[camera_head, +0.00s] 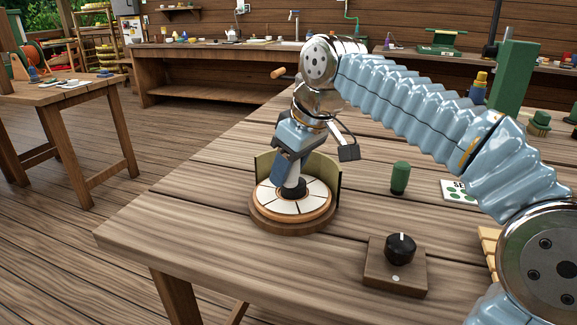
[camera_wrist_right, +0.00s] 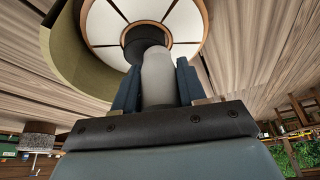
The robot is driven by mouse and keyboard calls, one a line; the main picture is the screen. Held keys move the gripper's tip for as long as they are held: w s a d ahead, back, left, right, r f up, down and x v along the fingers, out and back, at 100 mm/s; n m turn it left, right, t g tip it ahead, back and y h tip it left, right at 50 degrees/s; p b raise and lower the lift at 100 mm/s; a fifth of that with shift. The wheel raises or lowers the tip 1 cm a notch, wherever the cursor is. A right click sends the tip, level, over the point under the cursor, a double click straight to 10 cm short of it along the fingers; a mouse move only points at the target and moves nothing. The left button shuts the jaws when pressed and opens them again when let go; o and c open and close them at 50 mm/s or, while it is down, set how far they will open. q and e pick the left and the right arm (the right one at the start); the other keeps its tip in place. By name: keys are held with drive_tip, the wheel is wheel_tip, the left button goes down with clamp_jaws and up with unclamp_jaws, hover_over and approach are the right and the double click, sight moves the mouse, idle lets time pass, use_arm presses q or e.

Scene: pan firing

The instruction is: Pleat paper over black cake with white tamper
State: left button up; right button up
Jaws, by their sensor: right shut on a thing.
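A round wooden base (camera_head: 291,224) stands on the near table and carries a disc of white segments (camera_head: 311,204). My right gripper (camera_head: 290,170) is shut on the white tamper (camera_head: 293,178), which stands nearly upright over the middle of the disc. The tamper also shows between the fingers in the right wrist view (camera_wrist_right: 158,78). A black round piece (camera_head: 296,188) is at its lower end, at the disc's centre; I cannot tell whether this is the black cake or the tamper's foot. An olive curved sheet (camera_head: 329,180) stands upright around the disc's back. My left gripper is out of view.
A dark green cylinder (camera_head: 400,178) stands to the right of the disc. A wooden box with a black knob (camera_head: 400,248) is nearer the front. A green post (camera_head: 512,80) rises at the back right. The table left of the disc is clear.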

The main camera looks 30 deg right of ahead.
idle(0.5)
wheel_tip(320, 180, up, 3)
drive_tip(key=shift+f+p, duration=0.1)
drive_tip(key=shift+p, duration=1.05)
drive_tip(key=shift+r, duration=1)
